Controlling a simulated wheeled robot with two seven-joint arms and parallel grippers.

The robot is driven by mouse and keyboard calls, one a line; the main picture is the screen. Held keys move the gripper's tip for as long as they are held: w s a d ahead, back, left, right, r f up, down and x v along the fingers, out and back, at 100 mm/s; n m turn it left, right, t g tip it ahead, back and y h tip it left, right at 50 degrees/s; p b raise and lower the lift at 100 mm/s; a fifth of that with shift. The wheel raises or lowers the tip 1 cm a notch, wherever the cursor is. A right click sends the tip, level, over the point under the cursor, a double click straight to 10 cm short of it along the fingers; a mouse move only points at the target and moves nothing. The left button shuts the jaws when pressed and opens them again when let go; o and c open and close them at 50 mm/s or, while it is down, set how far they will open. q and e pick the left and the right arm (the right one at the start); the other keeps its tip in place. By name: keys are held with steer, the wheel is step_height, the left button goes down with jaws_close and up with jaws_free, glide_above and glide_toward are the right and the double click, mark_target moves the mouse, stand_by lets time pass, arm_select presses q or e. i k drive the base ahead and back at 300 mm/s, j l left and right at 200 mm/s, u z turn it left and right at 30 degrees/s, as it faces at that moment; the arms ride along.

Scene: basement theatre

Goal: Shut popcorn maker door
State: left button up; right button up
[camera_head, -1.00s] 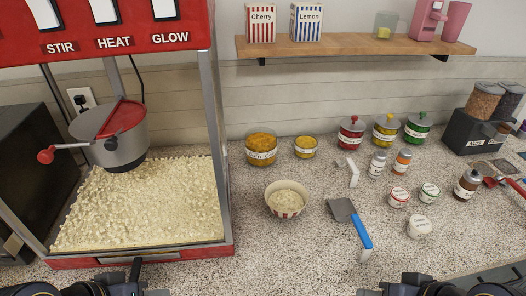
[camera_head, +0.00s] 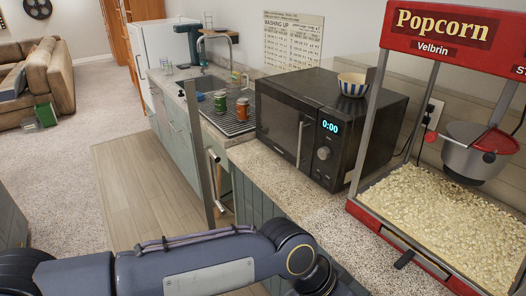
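The popcorn maker (camera_head: 440,28), red on top with grey posts, stands at the right of the view, cut off by the edge. Its front is open onto a heap of popcorn (camera_head: 445,215) under a grey kettle (camera_head: 470,155). A thin grey upright (camera_head: 198,150) with a metal handle (camera_head: 216,182) stands out to the left, in front of the counter. It looks like the free edge of the clear door swung wide open, but the pane is hardly visible. My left arm crosses the bottom; its gripper is out of view. My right gripper is not in view.
A black microwave (camera_head: 310,125) with a striped bowl (camera_head: 352,84) on top stands left of the popcorn maker. A drying tray (camera_head: 228,121) with jars and a sink lie farther left. A sofa (camera_head: 45,70) stands beyond open floor (camera_head: 140,190).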

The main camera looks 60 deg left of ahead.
mark_target(212, 156)
steer(key=k+j, duration=0.4)
steer(key=j, duration=0.2)
steer(key=k+j+z, duration=0.15)
steer(key=k+j, duration=0.25)
steer(key=j, duration=0.2)
steer(key=i+j, duration=0.1)
steer(key=j, duration=0.35)
steer(key=i+j, duration=0.1)
steer(key=j, duration=0.3)
steer(key=i+j, duration=0.1)
steer(key=j, duration=0.35)
steer(key=z, duration=0.05)
